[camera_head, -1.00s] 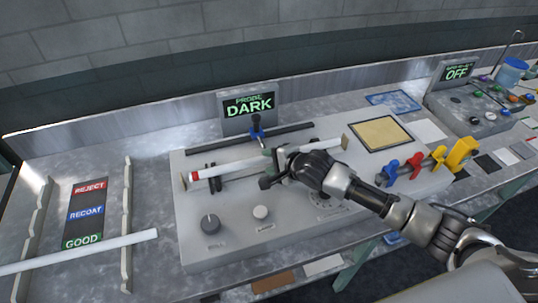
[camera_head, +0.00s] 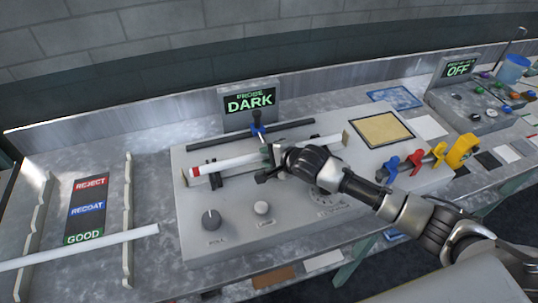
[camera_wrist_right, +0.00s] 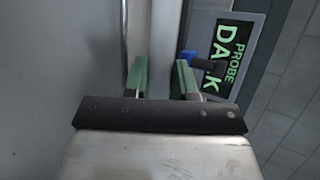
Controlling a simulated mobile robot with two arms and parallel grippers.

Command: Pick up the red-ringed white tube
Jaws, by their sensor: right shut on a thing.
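The white tube (camera_head: 228,163) with a red ring near its left end lies across the grey console in the head view, over dark supports. My right gripper (camera_head: 268,156) is shut on the tube around its middle. In the right wrist view the green finger pads (camera_wrist_right: 160,78) stand on either side of the pale tube (camera_wrist_right: 162,40). I cannot tell whether the tube is clear of its supports. My left gripper is not in view.
A second white tube (camera_head: 100,245) lies across the rack at left, by the REJECT, RECOAT and GOOD panel (camera_head: 87,210). The probe display (camera_head: 250,101) reads DARK, behind a blue-topped probe (camera_head: 257,127). Coloured clamps (camera_head: 415,162) stand at right.

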